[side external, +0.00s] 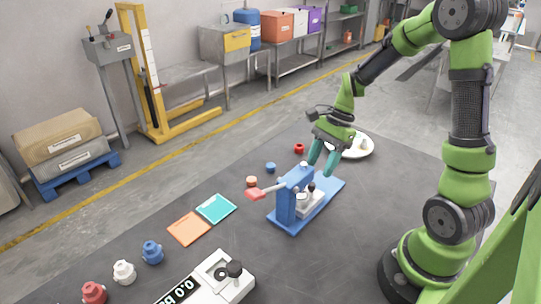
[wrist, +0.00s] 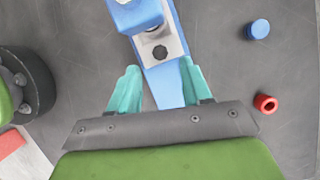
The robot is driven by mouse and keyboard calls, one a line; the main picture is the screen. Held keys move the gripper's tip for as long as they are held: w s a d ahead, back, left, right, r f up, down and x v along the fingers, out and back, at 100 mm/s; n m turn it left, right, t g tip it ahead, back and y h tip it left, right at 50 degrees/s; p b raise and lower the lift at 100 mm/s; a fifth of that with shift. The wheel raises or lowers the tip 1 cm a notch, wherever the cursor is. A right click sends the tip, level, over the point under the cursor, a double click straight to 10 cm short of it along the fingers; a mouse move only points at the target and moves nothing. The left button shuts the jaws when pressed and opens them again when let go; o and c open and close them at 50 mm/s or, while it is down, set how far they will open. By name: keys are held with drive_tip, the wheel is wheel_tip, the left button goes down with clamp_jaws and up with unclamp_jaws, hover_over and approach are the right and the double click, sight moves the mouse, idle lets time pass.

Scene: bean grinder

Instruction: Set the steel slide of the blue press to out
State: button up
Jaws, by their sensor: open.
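My gripper (side external: 323,160) is above the right end of the press. In the wrist view my gripper (wrist: 161,82) is open and empty, its teal fingers either side of the blue base.
A blue cap (wrist: 257,29) and a red ring (wrist: 265,103) lie right of the press in the wrist view. A white plate (side external: 366,148) is behind my gripper. Orange (side external: 188,229) and teal (side external: 216,208) pads and a scale (side external: 215,283) are left and in front.

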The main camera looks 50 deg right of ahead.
sight(313, 184)
drive_tip(key=x, duration=0.5)
clamp_jaws()
idle(0.3)
